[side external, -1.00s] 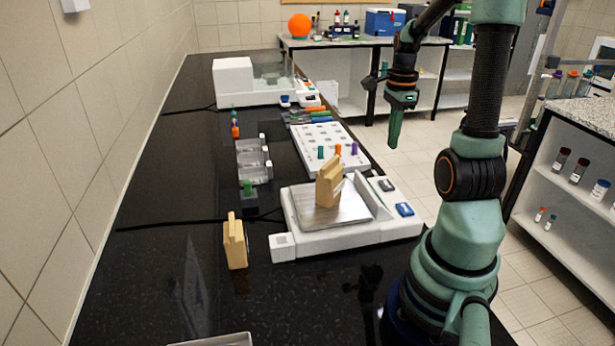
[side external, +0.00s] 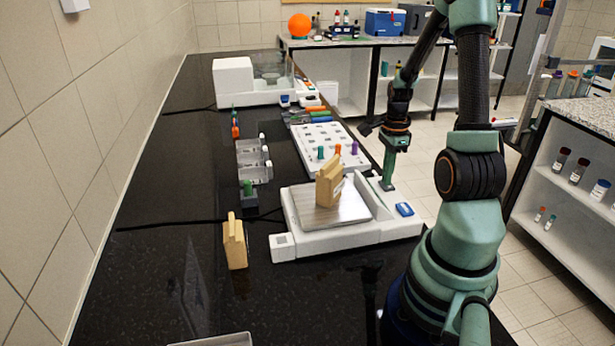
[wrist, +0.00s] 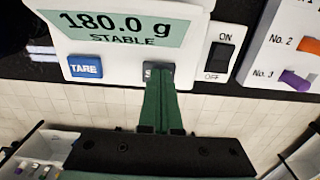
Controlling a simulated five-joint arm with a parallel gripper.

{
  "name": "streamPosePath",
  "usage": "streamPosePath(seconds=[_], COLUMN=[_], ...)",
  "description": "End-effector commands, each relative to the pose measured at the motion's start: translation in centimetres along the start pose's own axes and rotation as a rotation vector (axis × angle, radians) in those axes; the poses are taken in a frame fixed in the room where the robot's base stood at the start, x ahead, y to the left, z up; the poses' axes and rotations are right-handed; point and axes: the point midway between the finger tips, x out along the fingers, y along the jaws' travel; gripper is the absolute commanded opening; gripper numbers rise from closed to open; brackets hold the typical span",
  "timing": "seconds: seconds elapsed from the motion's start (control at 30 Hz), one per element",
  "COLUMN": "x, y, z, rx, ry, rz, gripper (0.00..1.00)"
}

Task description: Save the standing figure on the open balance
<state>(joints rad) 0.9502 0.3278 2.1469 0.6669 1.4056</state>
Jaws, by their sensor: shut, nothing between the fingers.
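The open balance (side external: 350,237) is white with a steel pan (side external: 318,213). A wooden block (side external: 328,184) stands on the pan. In the wrist view the balance display (wrist: 122,28) reads 180.0 g and STABLE. Below it are a blue TARE key (wrist: 86,67) and a dark key (wrist: 150,67) whose label starts with S. My gripper (side external: 388,186) is shut and empty, pointing down at the balance's right edge. In the wrist view its tips (wrist: 160,76) cover most of the dark key. I cannot tell whether they press it.
An ON/OFF switch (wrist: 218,54) sits right of the dark key. A white board (side external: 315,136) with coloured pegs stands behind the balance. A second wooden block (side external: 235,243) stands left on the black bench, with clear trays (side external: 254,160) behind. An enclosed white balance (side external: 234,82) is at the back.

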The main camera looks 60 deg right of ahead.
Motion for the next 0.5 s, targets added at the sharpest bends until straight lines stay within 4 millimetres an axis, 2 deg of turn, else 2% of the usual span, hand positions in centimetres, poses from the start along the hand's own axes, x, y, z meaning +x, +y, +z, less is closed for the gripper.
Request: streamPosePath(seconds=[0.13,0.33,0.5], x=[0.3,2.0,2.1], y=[0.0,0.1,0.2], z=[0.0,0.0,0.0], rx=[0.000,0.001,0.001], ry=[0.000,0.000,-0.001], rz=[0.001,0.002,0.005], gripper=[0.00,0.00,0.00])
